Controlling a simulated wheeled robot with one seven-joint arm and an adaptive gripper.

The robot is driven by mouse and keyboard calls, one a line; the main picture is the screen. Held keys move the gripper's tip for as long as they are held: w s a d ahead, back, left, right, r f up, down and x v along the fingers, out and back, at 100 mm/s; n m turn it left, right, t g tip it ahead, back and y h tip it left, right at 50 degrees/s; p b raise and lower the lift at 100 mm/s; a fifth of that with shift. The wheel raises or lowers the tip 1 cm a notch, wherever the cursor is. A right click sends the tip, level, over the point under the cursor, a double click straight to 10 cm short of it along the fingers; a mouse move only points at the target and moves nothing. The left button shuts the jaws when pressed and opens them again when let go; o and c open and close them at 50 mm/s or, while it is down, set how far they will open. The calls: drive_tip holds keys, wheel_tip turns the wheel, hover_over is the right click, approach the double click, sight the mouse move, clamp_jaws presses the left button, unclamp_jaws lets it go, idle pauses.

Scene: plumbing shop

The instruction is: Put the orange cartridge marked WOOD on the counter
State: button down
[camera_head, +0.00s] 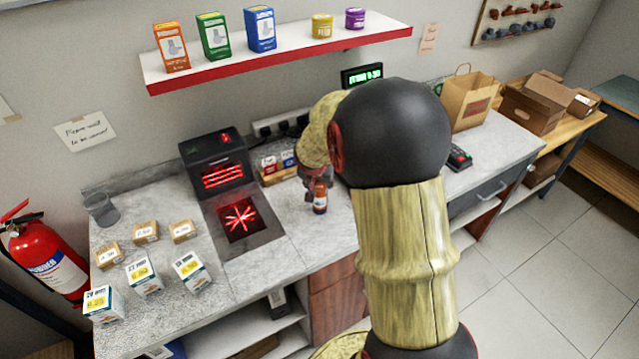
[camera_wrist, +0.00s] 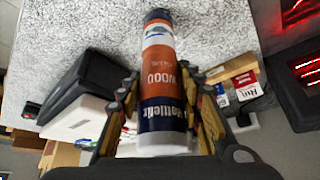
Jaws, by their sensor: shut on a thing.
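The orange cartridge marked WOOD (camera_head: 320,197) has white and navy bands. In the wrist view the cartridge (camera_wrist: 162,80) lies between the two fingers, its WOOD label facing the camera. My gripper (camera_head: 318,180) is shut on it; both fingers also show in the wrist view (camera_wrist: 165,100). In the head view the cartridge is upright over the grey speckled counter (camera_head: 296,232), at or just above the surface; I cannot tell whether it touches. The counter (camera_wrist: 90,35) fills the top of the wrist view. My arm hides part of the counter in the head view.
A black scanner (camera_head: 214,165) with a red-lit plate (camera_head: 240,222) stands left of my gripper. A small box of packets (camera_head: 277,165) is behind it. Several small cartons (camera_head: 144,276) stand at the left. A card terminal (camera_head: 459,158) and paper bag (camera_head: 468,100) are at the right.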

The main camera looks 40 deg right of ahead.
drive_tip(key=shift+f, duration=0.1)
drive_tip(key=c, duration=1.3)
unclamp_jaws()
drive_tip(key=shift+o, duration=0.4)
drive_tip(key=s+a+r+n+p, duration=0.1)
drive_tip(key=s+a+r, duration=0.2)
drive_tip(key=a+r, duration=0.3)
drive_tip(key=s+a+r+n+t+y, duration=0.1)
drive_tip(key=s+a+r+n, duration=0.15)
drive_tip(key=a+r, duration=0.3)
drive_tip(key=s+a+r+n+p, duration=0.1)
drive_tip(key=s+a+r, duration=0.3)
drive_tip(key=a+r, duration=0.25)
drive_tip(key=s+a+r+n+y, duration=0.3)
drive_tip(key=s+a+n, duration=0.3)
drive_tip(key=s+a, duration=0.6)
drive_tip(key=shift+s+a+t+y, duration=0.15)
drive_tip(key=shift+a+t+y, duration=0.2)
drive_tip(key=shift+a, duration=0.3)
